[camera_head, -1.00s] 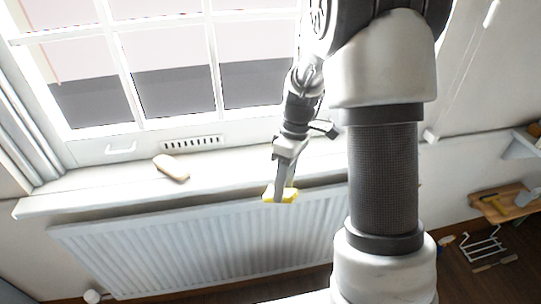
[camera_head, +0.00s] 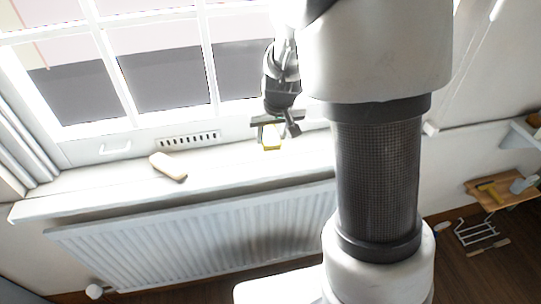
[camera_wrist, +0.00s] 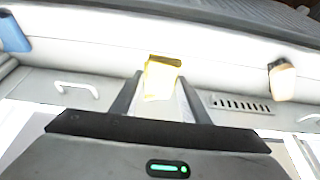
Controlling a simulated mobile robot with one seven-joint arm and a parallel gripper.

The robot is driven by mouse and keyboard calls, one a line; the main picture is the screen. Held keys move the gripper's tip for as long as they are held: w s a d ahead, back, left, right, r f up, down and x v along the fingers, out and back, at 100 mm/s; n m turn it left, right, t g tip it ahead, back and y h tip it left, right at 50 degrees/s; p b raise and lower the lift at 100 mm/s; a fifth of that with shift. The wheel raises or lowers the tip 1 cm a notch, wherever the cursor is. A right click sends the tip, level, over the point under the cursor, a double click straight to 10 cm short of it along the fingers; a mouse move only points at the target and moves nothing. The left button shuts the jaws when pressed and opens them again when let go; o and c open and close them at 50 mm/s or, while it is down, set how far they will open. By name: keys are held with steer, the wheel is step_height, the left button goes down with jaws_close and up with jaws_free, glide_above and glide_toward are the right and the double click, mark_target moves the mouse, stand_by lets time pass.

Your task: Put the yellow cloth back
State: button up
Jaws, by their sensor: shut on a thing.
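The yellow cloth (camera_head: 271,138) is a small folded piece between the fingers of my gripper (camera_head: 268,134), over the white window sill (camera_head: 215,165). In the wrist view the cloth (camera_wrist: 160,78) sits between the two dark fingertips of my gripper (camera_wrist: 158,88), which is shut on it. I cannot tell whether the cloth touches the sill.
A tan, rounded block (camera_head: 168,166) lies on the sill to the left. A vent (camera_head: 190,139) is behind it, below the window. A radiator (camera_head: 190,235) hangs under the sill. A blue object (camera_wrist: 14,34) shows in the wrist view. A small wooden shelf (camera_head: 505,190) is at right.

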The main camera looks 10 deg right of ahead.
step_height(320, 180, down, 8)
steer(key=shift+r+b, duration=0.1)
steer(key=shift+b, duration=1)
steer(key=o, duration=0.9)
